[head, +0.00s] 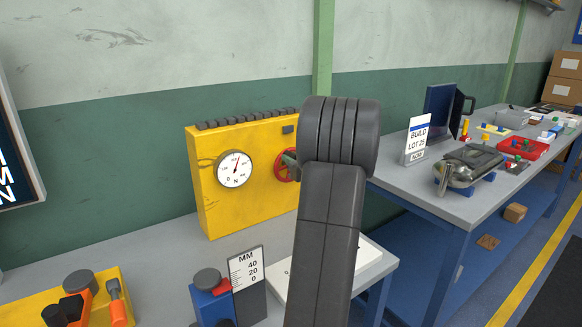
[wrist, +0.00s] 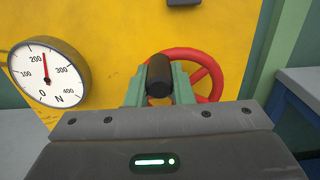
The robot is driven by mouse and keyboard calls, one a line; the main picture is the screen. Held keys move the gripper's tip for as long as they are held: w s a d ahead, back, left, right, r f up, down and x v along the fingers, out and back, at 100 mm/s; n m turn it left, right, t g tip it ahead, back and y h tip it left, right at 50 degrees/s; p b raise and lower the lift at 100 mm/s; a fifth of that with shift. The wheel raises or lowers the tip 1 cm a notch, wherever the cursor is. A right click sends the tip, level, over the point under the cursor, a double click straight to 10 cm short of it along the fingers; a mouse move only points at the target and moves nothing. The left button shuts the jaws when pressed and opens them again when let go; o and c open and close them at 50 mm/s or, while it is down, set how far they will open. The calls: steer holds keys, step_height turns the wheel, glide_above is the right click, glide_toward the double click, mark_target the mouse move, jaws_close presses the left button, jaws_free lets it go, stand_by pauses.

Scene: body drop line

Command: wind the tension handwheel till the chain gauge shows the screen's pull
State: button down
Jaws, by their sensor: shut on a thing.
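The yellow tension unit (head: 250,150) stands on the bench against the wall. The red handwheel (wrist: 208,70) is on its front, partly hidden by my arm in the head view (head: 280,168). My gripper (wrist: 160,82) has its green fingers shut on the wheel's dark crank grip (wrist: 159,76). The round white chain gauge (wrist: 48,74), marked 0 to 400 N, is left of the wheel. Its red needle points a little past 200, nearer 200 than 300. The screen (head: 15,150) is cut off at the left edge in the head view, and its pull value cannot be read.
A black-and-white MM scale (head: 246,280) and a blue fixture (head: 212,302) stand in front of the unit. A yellow block with tools (head: 100,300) is at lower left. A grey bench (head: 395,180) with a build-lot sign (head: 417,140) extends to the right.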

steer(key=d, duration=0.1)
steer(key=w+d, duration=0.1)
steer(key=w+d+p, duration=0.1)
steer(key=shift+f, duration=0.3)
steer(key=shift+a, duration=0.1)
steer(key=shift+w+d+f, duration=0.15)
steer(key=shift+w+d, duration=0.05)
steer(key=shift+d, duration=0.2)
steer(key=c, duration=1.3)
jaws_free()
steer(key=shift+w+a, duration=0.1)
steer(key=shift+w, duration=0.05)
steer(key=v, duration=0.7)
steer(key=shift+r+b, duration=0.25)
steer(key=shift+b, duration=0.15)
steer(key=shift+a, duration=0.1)
